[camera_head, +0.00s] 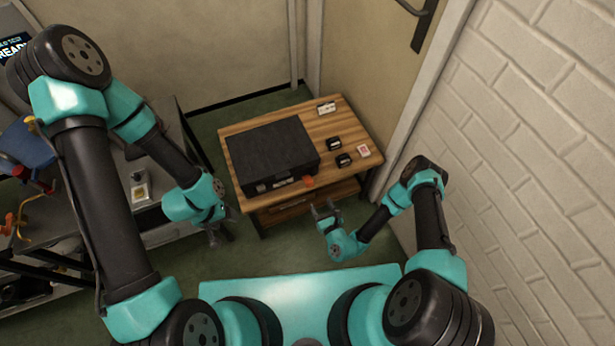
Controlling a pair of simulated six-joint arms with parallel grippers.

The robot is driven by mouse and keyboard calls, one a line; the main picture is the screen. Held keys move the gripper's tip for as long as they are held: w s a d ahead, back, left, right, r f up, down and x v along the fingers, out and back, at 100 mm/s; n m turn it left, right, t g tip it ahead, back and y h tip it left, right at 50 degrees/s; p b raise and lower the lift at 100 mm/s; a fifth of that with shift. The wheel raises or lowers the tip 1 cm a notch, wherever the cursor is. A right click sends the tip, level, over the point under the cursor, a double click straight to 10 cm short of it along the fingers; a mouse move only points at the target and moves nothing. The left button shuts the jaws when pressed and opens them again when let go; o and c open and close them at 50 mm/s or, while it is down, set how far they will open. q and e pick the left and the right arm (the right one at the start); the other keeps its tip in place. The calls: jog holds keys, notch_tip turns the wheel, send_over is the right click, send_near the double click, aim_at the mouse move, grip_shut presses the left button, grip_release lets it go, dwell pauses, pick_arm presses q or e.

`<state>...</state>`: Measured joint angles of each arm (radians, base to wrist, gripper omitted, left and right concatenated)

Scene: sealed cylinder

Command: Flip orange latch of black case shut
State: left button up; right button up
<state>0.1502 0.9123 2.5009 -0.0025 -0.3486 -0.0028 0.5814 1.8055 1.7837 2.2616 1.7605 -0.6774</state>
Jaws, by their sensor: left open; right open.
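The black case (268,150) lies closed, lid down, on the wooden table (346,129). A small orange latch (309,182) shows at the right end of the case's front face; at this size I cannot tell its exact angle. My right gripper (325,208) is open and empty, in front of the table, a little below and right of the latch and apart from it. My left gripper (222,236) is off the table's left front corner, left of the case and touching nothing that I can see. Its fingers are small and dark here.
Small black items (334,144), a white card (326,109) and a red-and-white card (364,151) lie on the table right of the case. A grey bench (178,150) with clutter stands at the left. A brick wall (530,120) and door bound the right side.

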aim_at(304, 170)
jog(key=x, duration=1.4)
jog(key=shift+w, duration=0.1)
jog(key=c, duration=0.9)
